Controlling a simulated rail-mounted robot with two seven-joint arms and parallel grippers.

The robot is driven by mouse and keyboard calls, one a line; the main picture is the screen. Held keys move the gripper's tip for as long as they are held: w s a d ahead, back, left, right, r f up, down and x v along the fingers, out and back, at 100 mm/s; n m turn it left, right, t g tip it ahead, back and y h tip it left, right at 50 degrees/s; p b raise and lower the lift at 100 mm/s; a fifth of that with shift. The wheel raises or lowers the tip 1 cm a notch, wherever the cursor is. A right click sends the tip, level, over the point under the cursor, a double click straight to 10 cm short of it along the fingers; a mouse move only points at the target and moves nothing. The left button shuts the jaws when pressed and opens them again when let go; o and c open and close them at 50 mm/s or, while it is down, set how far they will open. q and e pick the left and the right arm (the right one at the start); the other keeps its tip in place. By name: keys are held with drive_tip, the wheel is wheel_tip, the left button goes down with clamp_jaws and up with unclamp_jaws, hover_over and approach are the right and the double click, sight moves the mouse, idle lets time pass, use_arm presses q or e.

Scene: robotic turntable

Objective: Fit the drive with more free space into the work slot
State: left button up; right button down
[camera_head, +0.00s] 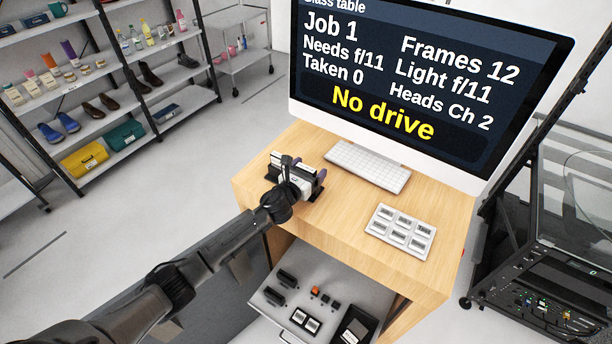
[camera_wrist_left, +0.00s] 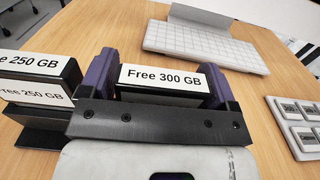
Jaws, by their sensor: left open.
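In the left wrist view, a dark drive with a white label reading "Free 300 GB" (camera_wrist_left: 160,77) stands between the two purple fingers of my left gripper (camera_wrist_left: 158,84). The fingers are open, one on each side of the drive and very near it; contact cannot be told. Left of it are two labels, one ending "e 250 GB" (camera_wrist_left: 30,62) and one reading "Free 250 GB" (camera_wrist_left: 34,92), the latter partly cut off. In the head view, my left gripper (camera_head: 308,180) is at the drives (camera_head: 290,163) on the desk's left side, largely covering them. I cannot make out the work slot. My right gripper is not in view.
The monitor (camera_head: 425,75) reads "No drive". A keyboard (camera_head: 368,166) and a white button pad (camera_head: 400,232) lie on the wooden desk (camera_head: 335,215). An open drawer (camera_head: 265,300) below holds small parts. Shelves (camera_head: 115,100) stand left, a dark machine (camera_head: 560,280) right.

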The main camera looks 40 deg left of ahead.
use_arm(q)
drive_tip(key=shift+w, duration=0.1)
drive_tip(key=c, duration=0.7)
drive_tip(key=shift+r, duration=0.1)
drive_tip(key=shift+c, duration=0.2)
